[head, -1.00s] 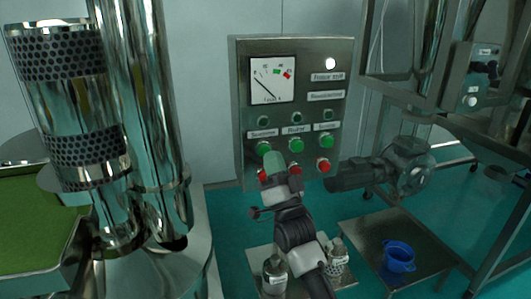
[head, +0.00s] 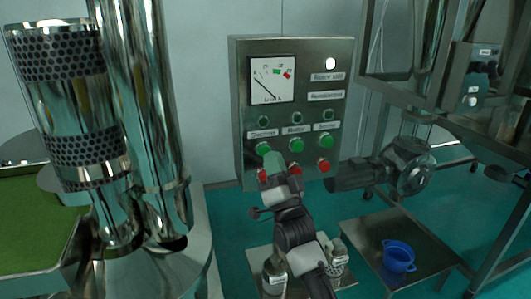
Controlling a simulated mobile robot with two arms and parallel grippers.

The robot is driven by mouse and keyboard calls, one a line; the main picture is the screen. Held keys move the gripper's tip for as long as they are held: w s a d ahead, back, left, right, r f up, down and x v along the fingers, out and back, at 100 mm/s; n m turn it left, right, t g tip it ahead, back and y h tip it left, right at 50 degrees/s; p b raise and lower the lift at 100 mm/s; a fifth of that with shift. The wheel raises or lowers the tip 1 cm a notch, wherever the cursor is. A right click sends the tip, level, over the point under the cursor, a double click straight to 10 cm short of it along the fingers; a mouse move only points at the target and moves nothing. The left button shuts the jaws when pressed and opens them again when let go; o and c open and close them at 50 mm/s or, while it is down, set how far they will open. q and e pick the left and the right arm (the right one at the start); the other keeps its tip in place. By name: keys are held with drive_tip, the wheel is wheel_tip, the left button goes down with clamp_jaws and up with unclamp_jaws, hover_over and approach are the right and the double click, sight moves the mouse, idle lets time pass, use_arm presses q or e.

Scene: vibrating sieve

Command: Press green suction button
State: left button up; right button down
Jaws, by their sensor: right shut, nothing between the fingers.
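A grey steel control panel (head: 241,100) stands at the centre of the head view. It has a row of three green buttons: the left one (head: 263,148), the middle one (head: 296,145) and the right one (head: 326,142). Small labels sit above them; the left one seems to be for suction, but the text is blurred. My right gripper (head: 273,158) is shut and empty, with its tips just below and in front of the left green button, covering its lower part. I cannot tell whether they touch it. My left gripper is not in view.
Red buttons (head: 324,165) sit below the green ones, partly hidden by my gripper. A dial (head: 272,80) is on the panel's upper left. Steel cylinders (head: 150,110) stand at left, a motor (head: 375,172) at right. A blue pot (head: 398,257) stands on a low platform.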

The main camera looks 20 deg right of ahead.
drive_tip(key=shift+w, duration=0.2)
idle(0.3)
drive_tip(key=shift+w, duration=0.25)
drive_tip(key=shift+w+b, duration=0.5)
idle(0.7)
drive_tip(key=shift+s, duration=0.2)
drive_tip(key=shift+s+p, duration=0.5)
drive_tip(key=shift+s, duration=0.25)
drive_tip(key=shift+s, duration=0.1)
drive_tip(key=shift+s+p, duration=1.15)
drive_tip(key=shift+s, duration=1.25)
